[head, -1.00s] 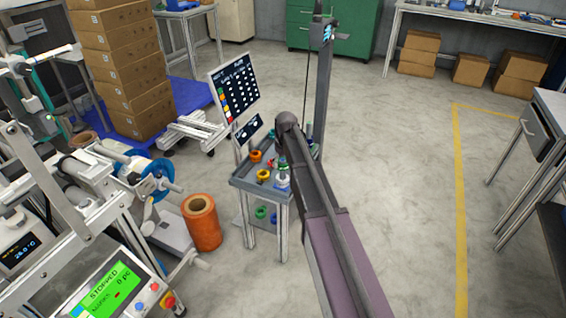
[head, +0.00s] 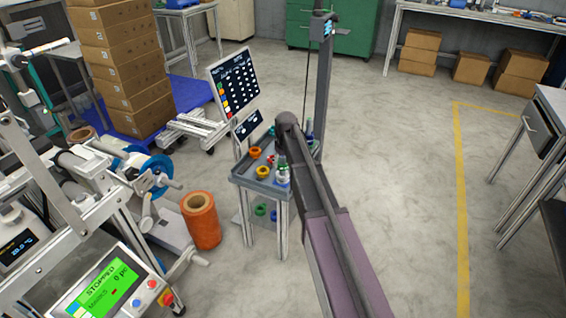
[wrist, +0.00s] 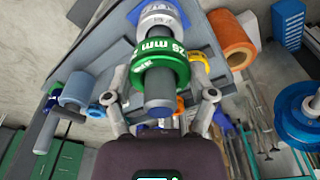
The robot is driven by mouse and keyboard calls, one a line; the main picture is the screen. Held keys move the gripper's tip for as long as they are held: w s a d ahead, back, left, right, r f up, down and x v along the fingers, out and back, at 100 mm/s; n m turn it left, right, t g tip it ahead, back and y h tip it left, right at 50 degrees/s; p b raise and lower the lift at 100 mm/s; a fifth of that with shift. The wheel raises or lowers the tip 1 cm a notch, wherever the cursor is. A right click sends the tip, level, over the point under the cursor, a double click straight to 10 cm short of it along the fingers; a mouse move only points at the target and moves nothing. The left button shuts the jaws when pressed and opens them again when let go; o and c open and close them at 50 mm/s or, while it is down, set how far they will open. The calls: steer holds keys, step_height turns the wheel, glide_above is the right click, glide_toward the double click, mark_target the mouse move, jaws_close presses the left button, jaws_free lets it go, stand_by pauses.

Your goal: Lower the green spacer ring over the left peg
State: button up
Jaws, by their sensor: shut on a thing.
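The green spacer ring (wrist: 162,66), with white "25 mm" lettering, is around a grey peg (wrist: 159,90) in the wrist view. The peg's end shows through the ring on my side.
Orange and yellow rings (head: 262,172) lie on the tray. An orange roll (head: 201,220) and a machine stand to the left. The floor at right is open.

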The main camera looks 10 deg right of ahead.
stand_by(0.3)
steer(key=o, duration=1.1)
steer(key=s+m+g, duration=0.1)
steer(key=s+m, duration=0.3)
steer(key=s, duration=2.6)
step_height(320, 180, up, 26)
steer(key=p, duration=2.6)
steer(key=shift+w+r+p, duration=0.25)
steer(key=shift+w+p, duration=0.05)
steer(key=shift+w, duration=0.15)
steer(key=shift+d, duration=0.1)
